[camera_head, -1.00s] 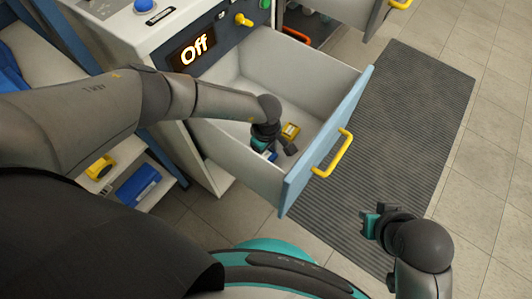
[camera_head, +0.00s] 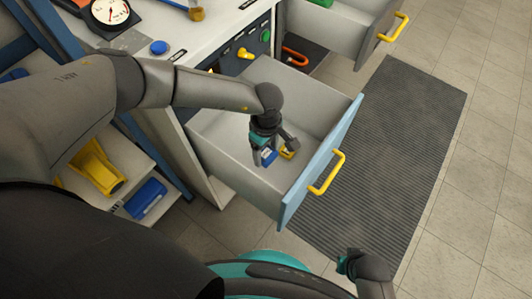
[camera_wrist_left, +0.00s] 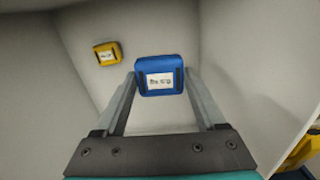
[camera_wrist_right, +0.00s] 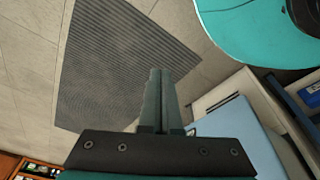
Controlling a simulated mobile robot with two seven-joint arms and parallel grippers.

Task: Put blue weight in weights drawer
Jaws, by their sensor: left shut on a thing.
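The blue weight (camera_head: 268,156), a small block with a white label, is between the fingertips of my left gripper (camera_head: 272,150). In the left wrist view, the blue weight (camera_wrist_left: 160,76) touches both fingers, which are shut on it. The gripper reaches down into an open drawer with a light blue front (camera_head: 312,170) and yellow handle. A yellow weight (camera_head: 287,154) lies on the drawer floor beside the blue one. I cannot tell whether the blue weight touches the floor. My right gripper (camera_wrist_right: 158,75) is shut and empty, outside the drawer.
Another open drawer (camera_head: 340,30) with a yellow handle is at the top. The bench top (camera_head: 200,55) carries a gauge and a blue button. Shelves at the left hold a yellow object (camera_head: 97,168) and a blue case (camera_head: 145,198). A grey mat (camera_head: 385,150) covers clear floor.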

